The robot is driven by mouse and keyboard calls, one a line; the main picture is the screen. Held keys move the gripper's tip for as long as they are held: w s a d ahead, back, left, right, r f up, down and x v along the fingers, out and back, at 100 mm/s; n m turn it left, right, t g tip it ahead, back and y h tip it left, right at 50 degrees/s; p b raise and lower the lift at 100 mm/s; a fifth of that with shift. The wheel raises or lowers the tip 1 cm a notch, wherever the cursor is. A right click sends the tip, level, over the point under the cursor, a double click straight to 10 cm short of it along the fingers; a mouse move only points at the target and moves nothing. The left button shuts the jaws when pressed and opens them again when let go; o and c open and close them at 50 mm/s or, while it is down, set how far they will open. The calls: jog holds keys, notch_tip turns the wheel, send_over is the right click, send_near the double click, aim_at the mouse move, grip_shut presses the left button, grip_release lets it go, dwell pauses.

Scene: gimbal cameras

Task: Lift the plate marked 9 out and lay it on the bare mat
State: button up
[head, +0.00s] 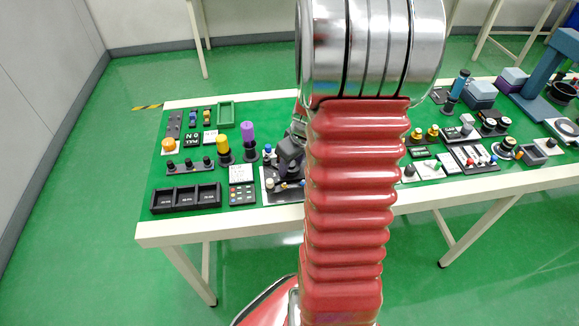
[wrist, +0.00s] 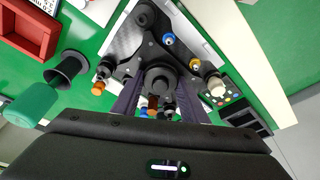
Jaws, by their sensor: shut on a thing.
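I cannot read a 9 on any plate in either view. In the head view my gripper (head: 289,150) is a dark shape, partly hidden behind my red arm, low over a pale panel (head: 268,195) with small knobs. In the wrist view my gripper (wrist: 158,104) has its dark fingers around a small thing that I cannot make out clearly. Beyond the fingers is a dark three-armed piece (wrist: 150,45) over a pale panel, with blue, yellow, white and orange knobs around it. The green mat (head: 150,200) covers the table.
A black three-compartment tray (head: 185,198) is at the front left. A green tray (head: 226,113), yellow cylinder (head: 223,144) and purple cylinder (head: 247,132) stand behind it. The wrist view shows a red tray (wrist: 12,48) and a green cylinder (wrist: 30,106). Objects crowd the right side.

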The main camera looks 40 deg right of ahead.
jog(key=shift+r, duration=0.65)
jog(key=shift+r, duration=0.35)
jog(key=shift+r, duration=0.35)
jog(key=shift+r, duration=0.35)
jog(key=shift+r, duration=0.7)
jog(key=shift+r, duration=0.25)
jog(key=shift+s, duration=0.1)
